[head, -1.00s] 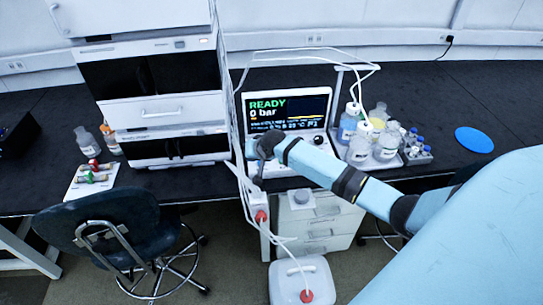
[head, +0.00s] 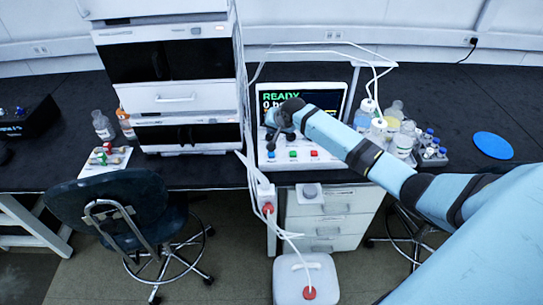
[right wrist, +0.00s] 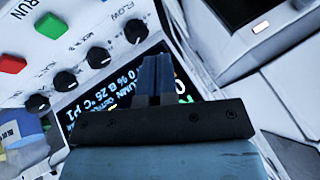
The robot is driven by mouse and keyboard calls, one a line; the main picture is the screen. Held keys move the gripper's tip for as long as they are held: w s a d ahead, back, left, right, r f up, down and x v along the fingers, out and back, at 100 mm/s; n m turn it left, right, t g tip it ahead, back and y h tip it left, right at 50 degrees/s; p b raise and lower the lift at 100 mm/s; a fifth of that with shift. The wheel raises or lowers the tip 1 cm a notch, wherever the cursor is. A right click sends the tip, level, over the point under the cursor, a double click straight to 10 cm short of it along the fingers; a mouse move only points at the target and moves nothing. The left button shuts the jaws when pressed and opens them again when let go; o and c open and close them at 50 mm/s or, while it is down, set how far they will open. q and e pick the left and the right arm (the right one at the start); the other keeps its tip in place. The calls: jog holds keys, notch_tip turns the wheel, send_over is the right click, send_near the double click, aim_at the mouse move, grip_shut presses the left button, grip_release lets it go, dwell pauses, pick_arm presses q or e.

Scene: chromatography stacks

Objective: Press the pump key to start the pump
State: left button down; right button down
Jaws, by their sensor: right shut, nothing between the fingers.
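The control unit (head: 335,160) stands on the bench with a screen (head: 325,98) reading READY. Blue (head: 271,155), green (head: 292,154) and red (head: 314,153) keys sit along its lower front. My right gripper (head: 273,142) is shut and empty in front of the screen's lower left and the knob area, just above the blue key. In the right wrist view its closed fingers (right wrist: 153,78) overlap the screen, with the green key (right wrist: 50,25) marked RUN and the red key (right wrist: 12,65) at upper left. I cannot read a pump label. My left gripper is not in view.
Several black knobs (right wrist: 99,57) lie between keys and screen. The instrument stack (head: 190,90) rises left of the unit, with white tubing (head: 245,120) alongside. Bottles (head: 404,140) stand at its right. A chair (head: 110,215) is in front of the bench.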

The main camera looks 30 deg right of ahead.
jog(key=b, duration=0.7)
send_over(271, 155)
jog(key=d, duration=0.1)
jog(key=f, duration=0.6)
jog(key=shift+w, duration=0.3)
jog(key=shift+f+p, duration=0.25)
jog(key=shift+p, duration=0.2)
jog(key=shift+f, duration=0.7)
jog(key=shift+f, duration=0.15)
jog(key=shift+f, duration=0.25)
